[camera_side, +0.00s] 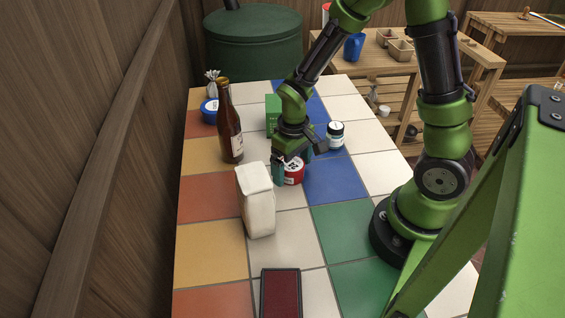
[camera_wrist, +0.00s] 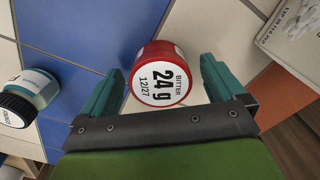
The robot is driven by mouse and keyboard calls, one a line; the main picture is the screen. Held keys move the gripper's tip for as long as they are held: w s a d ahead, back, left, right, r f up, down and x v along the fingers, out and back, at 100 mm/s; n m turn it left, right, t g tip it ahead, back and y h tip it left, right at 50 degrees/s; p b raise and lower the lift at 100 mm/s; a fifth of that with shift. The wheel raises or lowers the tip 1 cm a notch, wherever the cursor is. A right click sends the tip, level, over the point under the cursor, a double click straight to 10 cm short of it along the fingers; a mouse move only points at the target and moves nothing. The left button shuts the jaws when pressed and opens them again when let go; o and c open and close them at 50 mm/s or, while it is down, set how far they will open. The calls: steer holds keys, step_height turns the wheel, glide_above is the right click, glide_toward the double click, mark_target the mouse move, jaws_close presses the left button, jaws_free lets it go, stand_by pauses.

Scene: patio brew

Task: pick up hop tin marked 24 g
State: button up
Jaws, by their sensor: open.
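The hop tin (camera_wrist: 160,80) is a red round tin with a white label reading "BITTER 24 g 12/27" in the wrist view. In the side view the tin (camera_side: 294,172) stands on the tiled table, partly hidden by my gripper. My gripper (camera_wrist: 158,84) is open, with one teal finger on each side of the tin. The left finger is close to the tin; a gap shows at the right finger. In the side view my gripper (camera_side: 292,172) is low over the table at the tin.
A white-labelled jar with a dark lid (camera_side: 335,135) stands right of the tin. A white package (camera_side: 256,200) stands in front left, a brown bottle (camera_side: 230,124) behind left, and a green box (camera_side: 273,115) behind. A dark red tray (camera_side: 281,293) lies in front. Tiles front right are clear.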

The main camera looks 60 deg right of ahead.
steer(key=shift+f, duration=0.4)
steer(key=shift+c, duration=0.3)
